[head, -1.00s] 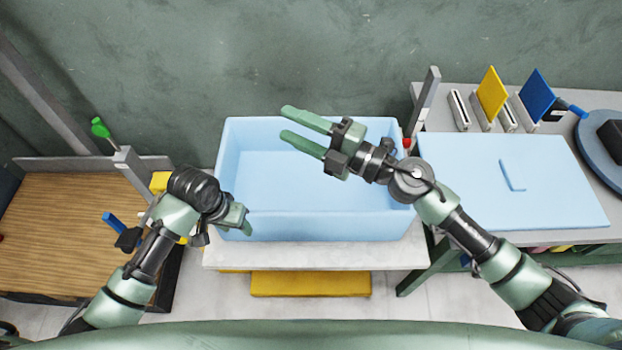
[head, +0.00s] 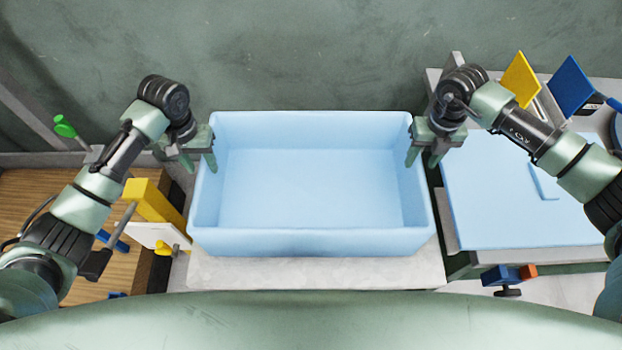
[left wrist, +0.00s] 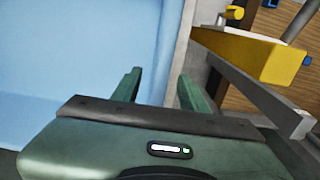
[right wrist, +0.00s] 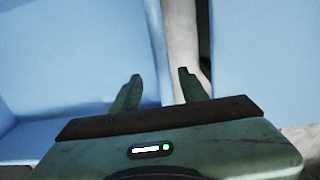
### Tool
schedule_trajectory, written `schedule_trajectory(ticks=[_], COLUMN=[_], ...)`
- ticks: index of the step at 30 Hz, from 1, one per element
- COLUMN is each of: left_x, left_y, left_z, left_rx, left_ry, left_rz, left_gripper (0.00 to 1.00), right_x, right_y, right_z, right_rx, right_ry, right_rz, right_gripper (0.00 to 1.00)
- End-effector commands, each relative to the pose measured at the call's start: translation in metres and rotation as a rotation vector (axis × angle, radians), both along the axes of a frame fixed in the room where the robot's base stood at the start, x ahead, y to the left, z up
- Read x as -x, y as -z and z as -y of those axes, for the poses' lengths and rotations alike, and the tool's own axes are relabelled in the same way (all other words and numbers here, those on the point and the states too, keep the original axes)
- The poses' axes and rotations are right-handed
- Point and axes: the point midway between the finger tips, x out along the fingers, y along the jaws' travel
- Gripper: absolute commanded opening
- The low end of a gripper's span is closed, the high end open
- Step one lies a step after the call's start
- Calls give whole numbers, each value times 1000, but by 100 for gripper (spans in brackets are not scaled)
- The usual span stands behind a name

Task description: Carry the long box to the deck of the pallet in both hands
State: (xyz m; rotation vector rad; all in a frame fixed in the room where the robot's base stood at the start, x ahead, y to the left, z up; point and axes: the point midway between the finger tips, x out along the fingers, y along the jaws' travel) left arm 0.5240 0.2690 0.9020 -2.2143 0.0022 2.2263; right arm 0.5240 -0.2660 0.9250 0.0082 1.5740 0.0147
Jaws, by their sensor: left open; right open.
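The long box (head: 312,243) is a light blue, open-topped, empty box on a pale slab (head: 315,272) in front of me. My left gripper (head: 200,165) is open at the box's left wall. In the left wrist view (left wrist: 160,85), one finger is over the box's inside and the other is outside the wall. My right gripper (head: 424,162) is open at the right wall. In the right wrist view (right wrist: 158,78), its fingers likewise lie either side of the wall. I cannot tell whether the fingers touch the box. No pallet deck can be made out.
A wooden bench (head: 30,200) with a yellow block (head: 152,205) is close on the left. On the right, a table holds a light blue sheet (head: 500,190) and yellow (head: 520,80) and blue (head: 572,84) panels. A green wall stands behind the box.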

Motion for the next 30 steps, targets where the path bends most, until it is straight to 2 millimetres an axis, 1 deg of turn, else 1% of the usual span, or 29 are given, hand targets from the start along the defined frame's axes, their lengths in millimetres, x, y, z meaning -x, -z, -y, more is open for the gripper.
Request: schedule_trajectory(ticks=[1,3,14,17,20,30], left_x=[0,-1,-1,-1,0,0], left_y=[8,12,11,14,23,73], left_z=[-1,-1,-1,-1,-1,-1], left_rx=[-1,-1,0,0,0,0], left_ry=[-1,-2,-3,-3,-3,-3], left_rz=[0,-1,0,-1,-3,-3], left_gripper=[44,44,44,44,44,44], right_x=[0,0,0,0,0,1], right_y=[8,11,11,14,23,73], right_z=[2,4,5,5,5,4], right_rx=[7,13,16,15,15,15], right_ry=[2,4,5,5,6,5], right_rz=[-1,-2,-2,-3,-5,-5], right_gripper=[44,44,44,44,44,44])
